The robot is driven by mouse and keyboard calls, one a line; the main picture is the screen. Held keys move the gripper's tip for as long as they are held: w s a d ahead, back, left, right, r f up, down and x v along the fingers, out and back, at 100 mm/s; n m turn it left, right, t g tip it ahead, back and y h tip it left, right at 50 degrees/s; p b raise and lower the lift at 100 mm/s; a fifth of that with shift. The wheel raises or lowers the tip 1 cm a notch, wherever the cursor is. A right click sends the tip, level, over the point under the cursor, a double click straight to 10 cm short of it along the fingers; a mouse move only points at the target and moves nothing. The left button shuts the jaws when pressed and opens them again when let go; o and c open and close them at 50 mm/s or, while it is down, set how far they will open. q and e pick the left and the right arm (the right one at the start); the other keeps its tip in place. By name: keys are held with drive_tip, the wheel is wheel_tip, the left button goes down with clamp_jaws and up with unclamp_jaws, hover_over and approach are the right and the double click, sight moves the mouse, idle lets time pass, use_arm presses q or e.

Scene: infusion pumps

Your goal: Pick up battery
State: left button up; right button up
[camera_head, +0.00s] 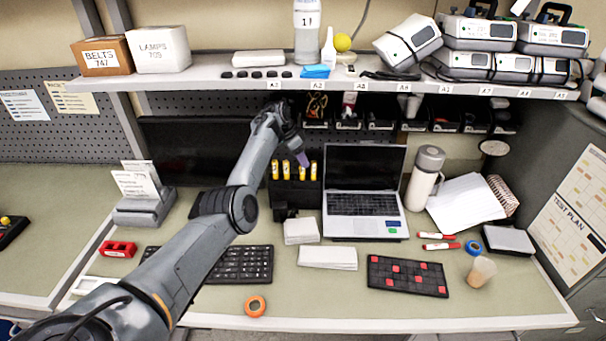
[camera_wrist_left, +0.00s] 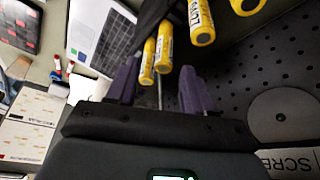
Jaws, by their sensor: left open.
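Several yellow batteries stand in a row in a dark holder (camera_head: 295,193) left of the laptop, including a left one (camera_head: 275,170) and a right one (camera_head: 313,171). My left gripper (camera_head: 303,157) is just above and behind this row, with purple fingers. In the left wrist view the gripper (camera_wrist_left: 158,85) is open and empty. Two batteries, a nearer one (camera_wrist_left: 147,62) and one beside it (camera_wrist_left: 164,48), show in line with the gap between its fingers. Others (camera_wrist_left: 202,22) are farther right. I cannot tell whether a finger touches any battery. My right gripper is not in view.
The shelf (camera_head: 200,86) hangs over the work area, with small bins below it. The open laptop (camera_head: 364,190) stands right of the holder. White boxes (camera_head: 301,231) lie in front, and a keyboard (camera_head: 240,264) lies under my left arm.

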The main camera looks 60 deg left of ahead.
sight(302, 173)
use_arm(q)
drive_tip(key=f, duration=0.2)
drive_tip(key=f+b, duration=0.1)
drive_tip(key=shift+w+a+f, duration=0.1)
drive_tip(key=shift+w, duration=0.2)
drive_tip(key=shift+w+f+b, duration=0.25)
drive_tip(key=shift+f+b, duration=0.15)
drive_tip(key=shift+f, duration=0.05)
clamp_jaws()
